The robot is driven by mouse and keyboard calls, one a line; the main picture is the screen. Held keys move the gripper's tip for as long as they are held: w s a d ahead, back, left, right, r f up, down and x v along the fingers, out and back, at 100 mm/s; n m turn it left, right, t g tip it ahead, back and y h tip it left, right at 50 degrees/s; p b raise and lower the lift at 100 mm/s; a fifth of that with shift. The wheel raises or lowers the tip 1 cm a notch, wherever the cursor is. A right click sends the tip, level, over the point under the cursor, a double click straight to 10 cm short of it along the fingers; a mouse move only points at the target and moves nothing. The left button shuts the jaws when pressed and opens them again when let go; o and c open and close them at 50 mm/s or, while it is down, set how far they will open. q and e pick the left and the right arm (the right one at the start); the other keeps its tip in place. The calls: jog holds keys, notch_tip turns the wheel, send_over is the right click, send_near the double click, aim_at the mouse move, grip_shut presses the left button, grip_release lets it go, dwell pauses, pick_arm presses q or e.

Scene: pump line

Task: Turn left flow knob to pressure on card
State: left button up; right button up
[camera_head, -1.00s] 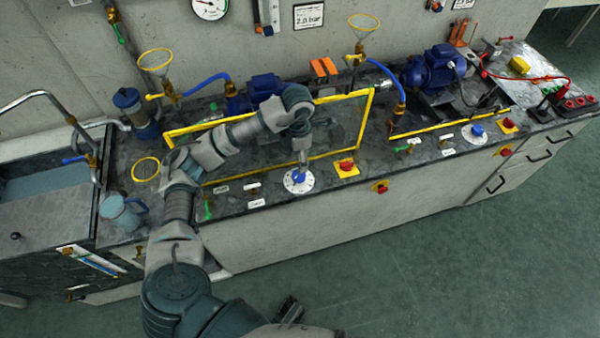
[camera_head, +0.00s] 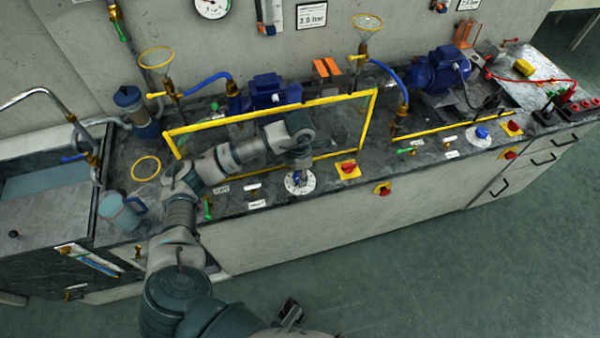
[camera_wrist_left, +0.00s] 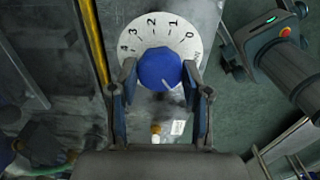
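The left flow knob is blue, on a round white dial (camera_head: 308,187) at the bench's front edge. In the left wrist view the knob (camera_wrist_left: 159,68) sits between the two fingers of my left gripper (camera_wrist_left: 159,76). The dial (camera_wrist_left: 143,28) shows numbers 0 to 4 along its far side. A short pale mark shows on the knob's near side. The fingers stand apart, close beside the knob; firm contact cannot be made out. In the head view my left gripper (camera_head: 298,173) points down over the knob and partly hides it. A card (camera_head: 311,15) reads 2.0 bar. My right gripper is not seen.
A red switch on a yellow plate (camera_head: 347,169) is just right of the dial. A yellow frame (camera_head: 368,115) stands behind it. A round gauge (camera_head: 212,6) hangs on the wall. Another blue knob (camera_head: 482,132) is further right. A jug (camera_head: 120,211) stands left.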

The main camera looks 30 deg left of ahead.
pick_arm(q)
jog(key=shift+c, duration=1.2)
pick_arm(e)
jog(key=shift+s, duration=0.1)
pick_arm(q)
jog(key=shift+a+m, duration=0.1)
jog(key=shift+m, duration=0.3)
jog(key=shift+w+m+b, duration=0.1)
jog(key=shift+m+b, duration=0.25)
jog(key=shift+m, duration=1.55)
jog(key=shift+m+b, duration=0.45)
jog(key=shift+m, duration=0.45)
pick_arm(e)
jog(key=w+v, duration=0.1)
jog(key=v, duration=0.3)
pick_arm(q)
jog(key=m+b, duration=0.2)
jog(key=m, duration=0.4)
jog(key=shift+w+m, duration=0.1)
jog(key=shift+m, duration=0.3)
jog(key=shift+r+m, duration=0.15)
jog(key=shift+m, duration=0.95)
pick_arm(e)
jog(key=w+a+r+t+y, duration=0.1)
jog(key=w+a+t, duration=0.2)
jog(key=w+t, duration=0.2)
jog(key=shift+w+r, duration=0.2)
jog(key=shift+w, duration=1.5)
